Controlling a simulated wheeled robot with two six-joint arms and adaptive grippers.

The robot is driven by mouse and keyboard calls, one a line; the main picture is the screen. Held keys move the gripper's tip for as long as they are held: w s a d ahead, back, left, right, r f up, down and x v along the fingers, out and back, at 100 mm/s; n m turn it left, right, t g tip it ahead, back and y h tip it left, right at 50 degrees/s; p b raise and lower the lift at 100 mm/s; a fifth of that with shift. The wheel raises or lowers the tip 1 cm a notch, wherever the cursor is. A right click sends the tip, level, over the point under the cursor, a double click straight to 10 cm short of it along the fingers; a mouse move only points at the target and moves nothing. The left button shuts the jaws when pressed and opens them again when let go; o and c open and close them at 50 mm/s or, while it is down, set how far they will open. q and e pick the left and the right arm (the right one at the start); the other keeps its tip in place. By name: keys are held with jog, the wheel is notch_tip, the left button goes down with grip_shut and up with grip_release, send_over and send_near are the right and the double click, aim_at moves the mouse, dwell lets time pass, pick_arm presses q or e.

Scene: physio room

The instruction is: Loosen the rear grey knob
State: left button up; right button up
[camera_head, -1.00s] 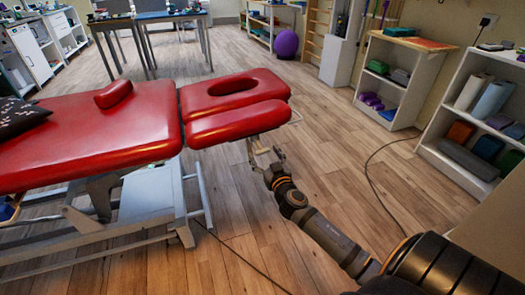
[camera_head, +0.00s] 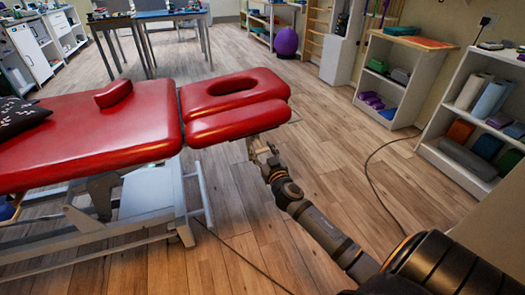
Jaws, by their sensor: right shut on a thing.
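A red treatment table (camera_head: 90,135) stands at the left, with a head section (camera_head: 235,122) that has an oval face opening. My right arm comes in from the lower right. My right gripper (camera_head: 262,152) is at the near right edge of the head section, just below the padding. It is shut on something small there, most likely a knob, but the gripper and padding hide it. I cannot make out a grey knob's shape. My left gripper is not in view.
A dark cushion (camera_head: 18,115) and a red bolster (camera_head: 113,94) lie on the table. Shelves (camera_head: 472,120) with rolls and blocks line the right wall. A dark cable (camera_head: 372,180) runs over the wooden floor. A purple ball (camera_head: 286,43) sits at the back. Floor right of the table is mostly clear.

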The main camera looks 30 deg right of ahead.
jog(key=n, duration=0.3)
jog(key=shift+a, duration=0.1)
jog(key=n, duration=0.2)
jog(key=shift+n, duration=0.4)
jog(key=n+p, duration=0.1)
jog(key=n, duration=0.2)
jog(key=shift+a+n, duration=0.1)
jog(key=shift+n, duration=0.2)
jog(key=n, duration=0.3)
jog(key=shift+n, duration=0.3)
jog(key=shift+f+n+p, duration=0.15)
jog(key=shift+n+p, duration=0.35)
jog(key=shift+n, duration=1.8)
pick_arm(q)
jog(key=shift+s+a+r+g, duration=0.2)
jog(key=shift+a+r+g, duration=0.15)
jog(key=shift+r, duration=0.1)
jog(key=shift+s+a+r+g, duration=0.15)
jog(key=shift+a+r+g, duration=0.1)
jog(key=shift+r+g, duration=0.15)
pick_arm(e)
jog(key=shift+f+n, duration=0.1)
jog(key=shift+n, duration=0.2)
